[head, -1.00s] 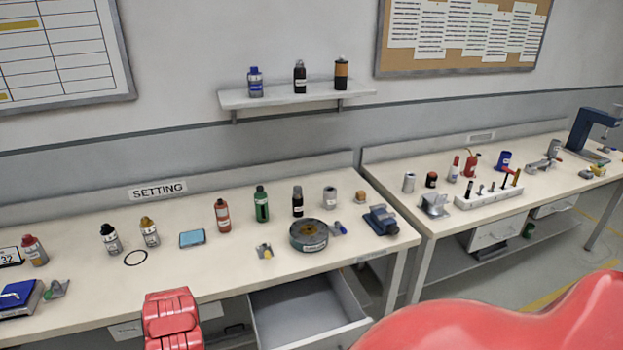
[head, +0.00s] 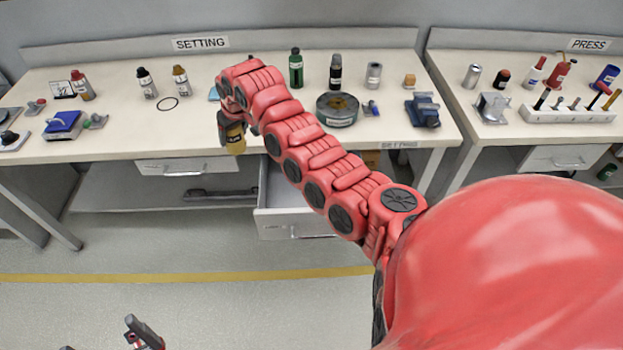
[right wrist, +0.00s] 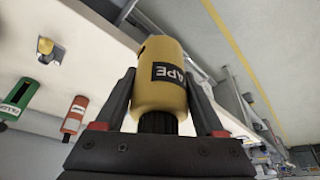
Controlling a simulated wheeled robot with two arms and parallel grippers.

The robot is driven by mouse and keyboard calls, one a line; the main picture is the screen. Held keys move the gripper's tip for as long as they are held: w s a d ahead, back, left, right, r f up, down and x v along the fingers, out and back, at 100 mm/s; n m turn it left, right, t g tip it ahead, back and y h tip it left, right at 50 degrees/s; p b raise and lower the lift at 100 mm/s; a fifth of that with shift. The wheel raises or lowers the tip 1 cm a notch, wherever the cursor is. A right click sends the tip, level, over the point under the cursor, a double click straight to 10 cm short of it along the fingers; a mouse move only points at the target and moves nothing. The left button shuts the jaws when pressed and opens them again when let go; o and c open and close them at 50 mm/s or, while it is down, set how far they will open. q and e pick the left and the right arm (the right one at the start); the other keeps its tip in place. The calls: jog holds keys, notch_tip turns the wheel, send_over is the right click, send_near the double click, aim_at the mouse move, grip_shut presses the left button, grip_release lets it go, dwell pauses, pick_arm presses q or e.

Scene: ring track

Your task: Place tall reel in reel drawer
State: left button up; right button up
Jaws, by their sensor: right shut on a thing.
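The tall reel, a yellow cylinder with a black label (right wrist: 165,80), fills the middle of the right wrist view. In the head view the reel (head: 235,142) hangs from the gripper (head: 228,115) in front of the bench edge, left of the open drawer. The drawer (head: 285,225) is pulled out under the SETTING bench; my right arm hides much of its inside. Part of my left gripper (head: 135,330) shows low at the left; its jaw opening is unclear.
The SETTING bench (head: 110,145) holds bottles, a flat grey reel (head: 337,110) and a blue vise-like tool (head: 423,110). A shut drawer (head: 172,167) is left of the open one. The PRESS bench (head: 480,125) stands right. Floor in front is clear.

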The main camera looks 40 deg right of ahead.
jog(key=s+d+f+m+h+b, duration=0.1)
jog(key=s+d+f+b, duration=0.25)
jog(key=d+f, duration=0.45)
jog(key=s+d+f+m+b, duration=0.1)
jog(key=s+d+f+b, duration=0.25)
jog(key=d+f, duration=0.55)
jog(key=f, duration=1)
jog(key=shift+s, duration=0.4)
jog(key=shift+d, duration=0.2)
